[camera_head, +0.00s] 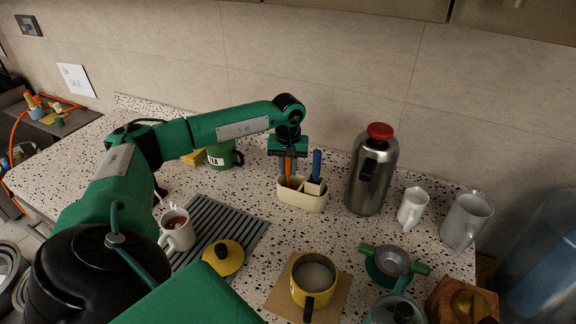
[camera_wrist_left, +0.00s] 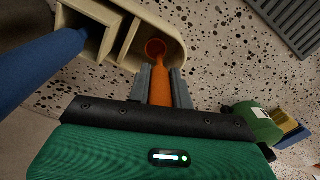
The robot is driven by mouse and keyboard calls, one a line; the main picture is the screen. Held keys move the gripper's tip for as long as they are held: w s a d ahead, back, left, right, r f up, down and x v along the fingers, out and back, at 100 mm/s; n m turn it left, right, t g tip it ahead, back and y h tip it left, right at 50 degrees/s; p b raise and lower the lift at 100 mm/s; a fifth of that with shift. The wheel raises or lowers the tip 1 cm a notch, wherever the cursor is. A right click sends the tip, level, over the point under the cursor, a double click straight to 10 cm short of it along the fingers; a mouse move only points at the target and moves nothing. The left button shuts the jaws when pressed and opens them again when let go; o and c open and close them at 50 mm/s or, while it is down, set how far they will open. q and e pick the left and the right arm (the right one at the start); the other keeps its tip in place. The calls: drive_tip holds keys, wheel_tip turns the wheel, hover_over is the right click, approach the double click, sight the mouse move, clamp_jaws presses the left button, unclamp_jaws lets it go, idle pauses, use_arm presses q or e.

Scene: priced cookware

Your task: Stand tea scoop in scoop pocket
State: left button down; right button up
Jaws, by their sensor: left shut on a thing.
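The orange tea scoop (camera_head: 288,165) hangs upright from my left gripper (camera_head: 288,153), handle between the fingers. In the left wrist view, my left gripper (camera_wrist_left: 160,85) is shut on the handle of the scoop (camera_wrist_left: 156,48). The cream caddy (camera_head: 302,200) stands on the counter below; it also shows in the left wrist view (camera_wrist_left: 173,33). The scoop's lower end is at the caddy's rounded left pocket, within its outline in the wrist view. How deep it reaches, and whether it touches the bottom, I cannot tell. My right gripper is not in view.
A blue-handled tool (camera_head: 316,166) stands in the caddy's other end. A steel flask (camera_head: 372,175) with a red cap is close on the right. A green mug (camera_head: 222,156) stands left, and a grey ribbed mat (camera_head: 225,222) lies in front. White pitchers (camera_head: 412,207) stand farther right.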

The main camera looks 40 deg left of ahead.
use_arm(q)
drive_tip(key=c, duration=1.2)
unclamp_jaws()
wheel_tip(320, 180, up, 14)
drive_tip(key=b, duration=0.3)
drive_tip(key=shift+f, duration=0.1)
drive_tip(key=shift+f, duration=0.1)
